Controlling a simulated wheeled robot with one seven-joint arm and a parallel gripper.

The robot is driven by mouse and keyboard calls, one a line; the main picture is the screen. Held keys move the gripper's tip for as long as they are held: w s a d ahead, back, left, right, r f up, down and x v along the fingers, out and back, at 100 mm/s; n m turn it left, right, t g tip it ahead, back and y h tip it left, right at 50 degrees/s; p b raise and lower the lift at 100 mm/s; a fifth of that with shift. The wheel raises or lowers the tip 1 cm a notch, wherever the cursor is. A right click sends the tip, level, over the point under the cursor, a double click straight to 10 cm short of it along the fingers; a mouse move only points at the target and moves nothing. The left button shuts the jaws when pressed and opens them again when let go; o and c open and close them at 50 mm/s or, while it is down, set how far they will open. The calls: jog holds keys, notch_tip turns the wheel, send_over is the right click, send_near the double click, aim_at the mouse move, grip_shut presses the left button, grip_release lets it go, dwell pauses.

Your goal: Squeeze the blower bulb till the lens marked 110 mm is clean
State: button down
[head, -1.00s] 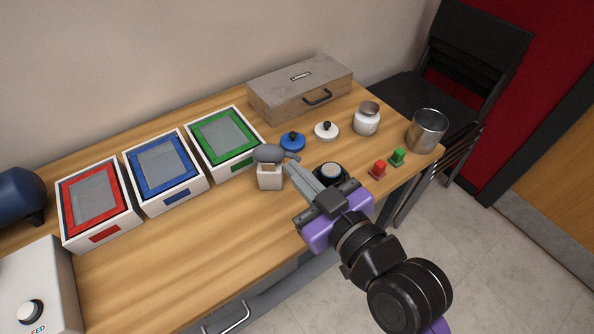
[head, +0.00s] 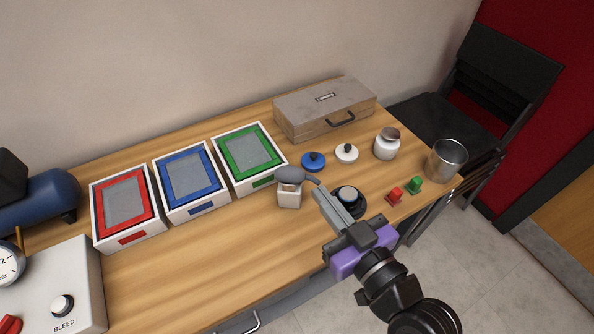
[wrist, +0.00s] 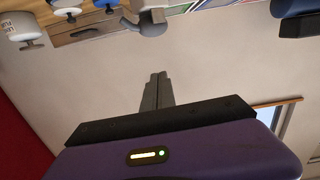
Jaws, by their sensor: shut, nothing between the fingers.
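The grey blower bulb (head: 291,174) sits on a small white block (head: 289,196), its nozzle pointing right; it also shows in the wrist view (wrist: 152,28). My gripper (head: 319,190) is shut and empty, its fingertips just right of the block and apart from the bulb. In the wrist view the gripper (wrist: 157,76) has its fingers together against the wall. Right of the fingers is a black round piece with a pale top (head: 348,194), partly hidden by them. I cannot read a 110 mm mark anywhere, so I cannot tell which piece is that lens or whether it is clean.
Red, blue and green framed trays (head: 124,204) stand left. Blue and white knobbed caps (head: 314,161), a white jar (head: 387,144), metal cup (head: 446,160) and red and green pieces (head: 396,195) stand right. A metal case (head: 325,108) is behind.

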jog(key=p, duration=0.3)
send_over(294, 176)
jog(key=v, duration=0.3)
jog(key=f, duration=0.2)
jog(key=w+a+f, duration=0.1)
jog(key=shift+f, duration=0.4)
jog(key=shift+w+f, duration=0.15)
jog(key=shift+f, duration=0.35)
jog(key=shift+b, duration=0.35)
notch_tip(294, 176, down, 2)
jog(key=b, duration=0.2)
jog(key=shift+b, duration=0.4)
jog(key=shift+d, duration=0.1)
